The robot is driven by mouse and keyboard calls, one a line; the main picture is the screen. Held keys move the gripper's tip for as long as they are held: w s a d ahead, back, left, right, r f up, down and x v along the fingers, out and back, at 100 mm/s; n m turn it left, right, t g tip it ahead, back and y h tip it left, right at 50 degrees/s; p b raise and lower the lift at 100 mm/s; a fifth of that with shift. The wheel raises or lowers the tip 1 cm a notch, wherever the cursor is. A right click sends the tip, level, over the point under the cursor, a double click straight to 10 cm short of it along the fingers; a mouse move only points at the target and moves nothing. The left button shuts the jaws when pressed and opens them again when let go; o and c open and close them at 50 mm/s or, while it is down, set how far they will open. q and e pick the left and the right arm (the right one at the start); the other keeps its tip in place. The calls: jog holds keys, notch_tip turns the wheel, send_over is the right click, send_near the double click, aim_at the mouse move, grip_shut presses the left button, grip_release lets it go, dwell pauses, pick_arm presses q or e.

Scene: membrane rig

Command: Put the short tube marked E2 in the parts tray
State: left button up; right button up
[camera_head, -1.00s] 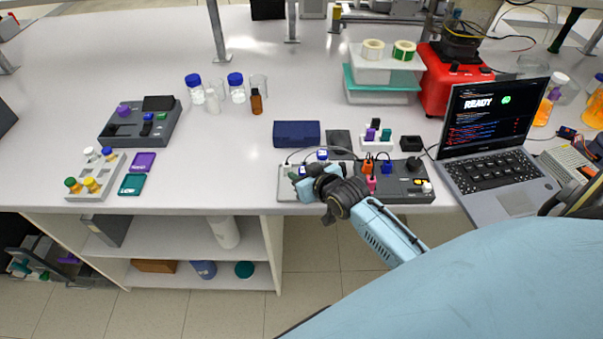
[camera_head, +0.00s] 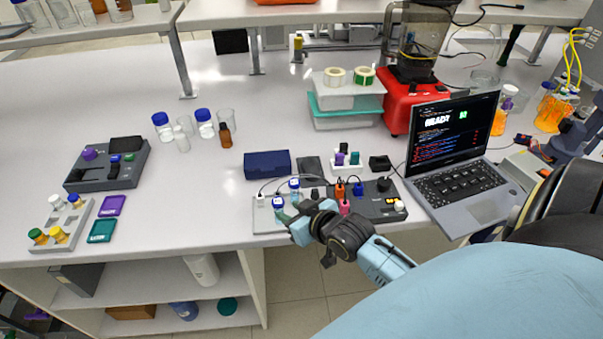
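My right gripper (camera_head: 287,216) reaches in from the lower right, low over the front of a pale tray-like base (camera_head: 262,224) at the table's front edge. A small blue-topped white piece (camera_head: 278,204) stands right by its fingertips; a second blue-topped piece (camera_head: 294,185) stands just behind. I cannot tell whether the fingers touch the nearer piece or are open or shut. No E2 mark is readable, so I cannot tell which piece is the E2 tube. A grey tray (camera_head: 47,243) at far left holds small white-, yellow- and green-topped pieces. My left gripper is not in view.
A dark module (camera_head: 372,213) with coloured plugs adjoins the pale base on the right, with thin cables behind. A laptop (camera_head: 455,190) stands further right. A blue box (camera_head: 267,164) lies behind. The table between purple card (camera_head: 112,206) and base is clear.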

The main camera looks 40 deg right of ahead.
jog(key=shift+v, duration=2)
jog(key=s+a+f+n+g, duration=0.1)
jog(key=s+a+f+g, duration=0.15)
jog(key=f, duration=0.95)
jog(key=s+a+f+g, duration=0.1)
jog(key=s+a+f, duration=0.25)
jog(key=f, duration=0.75)
jog(key=s+f+g, duration=0.2)
jog(key=s+f, duration=0.4)
jog(key=s, duration=0.3)
jog(key=s+d+f+g, duration=0.1)
jog(key=s+f+g, duration=0.2)
jog(key=s+f, duration=0.3)
jog(key=s+f+n+g, duration=0.1)
jog(key=s+f, duration=0.5)
jog(key=s, duration=0.7)
jog(key=shift+s+d+f+g, duration=0.2)
jog(key=shift+s+d+g, duration=0.15)
jog(key=shift+g, duration=0.5)
jog(key=shift+f, duration=0.1)
